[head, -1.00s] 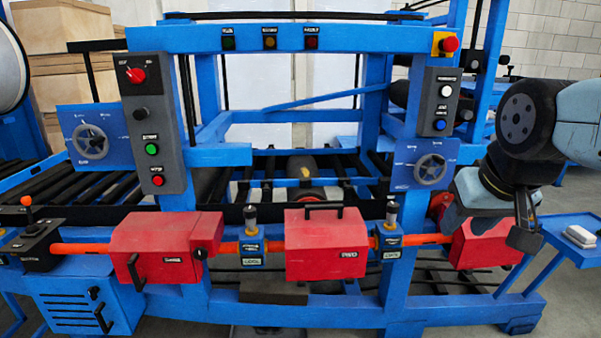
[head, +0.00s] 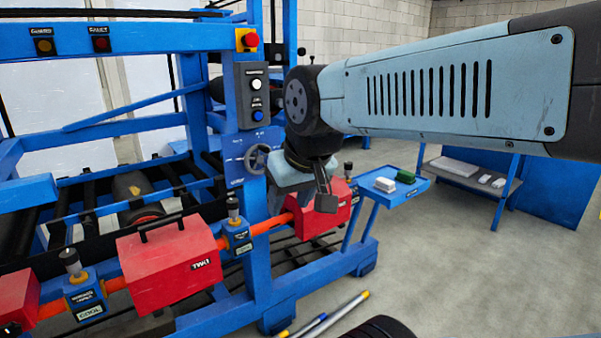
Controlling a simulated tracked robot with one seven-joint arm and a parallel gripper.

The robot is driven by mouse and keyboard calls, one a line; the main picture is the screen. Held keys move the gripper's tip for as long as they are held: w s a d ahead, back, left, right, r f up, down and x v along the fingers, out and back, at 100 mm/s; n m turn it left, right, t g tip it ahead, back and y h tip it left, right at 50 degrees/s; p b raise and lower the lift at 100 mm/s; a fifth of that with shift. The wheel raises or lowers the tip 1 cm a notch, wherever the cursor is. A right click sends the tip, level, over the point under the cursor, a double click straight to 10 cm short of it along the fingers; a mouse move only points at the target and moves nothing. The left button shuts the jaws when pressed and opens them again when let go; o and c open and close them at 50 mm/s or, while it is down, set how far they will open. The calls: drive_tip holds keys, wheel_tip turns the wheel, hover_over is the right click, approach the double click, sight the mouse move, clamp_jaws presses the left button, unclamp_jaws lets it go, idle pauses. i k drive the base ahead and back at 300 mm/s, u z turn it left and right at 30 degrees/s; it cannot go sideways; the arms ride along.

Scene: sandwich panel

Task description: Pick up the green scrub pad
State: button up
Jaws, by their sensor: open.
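The green scrub pad (head: 405,176) lies on a small blue side tray (head: 394,198) at the right end of the blue machine. A white block (head: 385,184) lies just left of it on the same tray. My gripper (head: 326,198) hangs left of the tray, in front of the rightmost red box, pointing down. Its jaws are open, and I see nothing between them. The gripper and the pad are apart. The far side of the gripper is partly hidden.
The blue machine frame (head: 110,150) with red boxes (head: 170,262) fills the left. A low table (head: 470,182) with white items stands at the back right. Poles (head: 322,320) lie on the floor. The floor at right is clear.

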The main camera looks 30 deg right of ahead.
sight(403, 175)
drive_tip(key=z, duration=1.65)
drive_tip(key=k, duration=0.75)
drive_tip(key=i, duration=1.2)
drive_tip(key=u, duration=0.1)
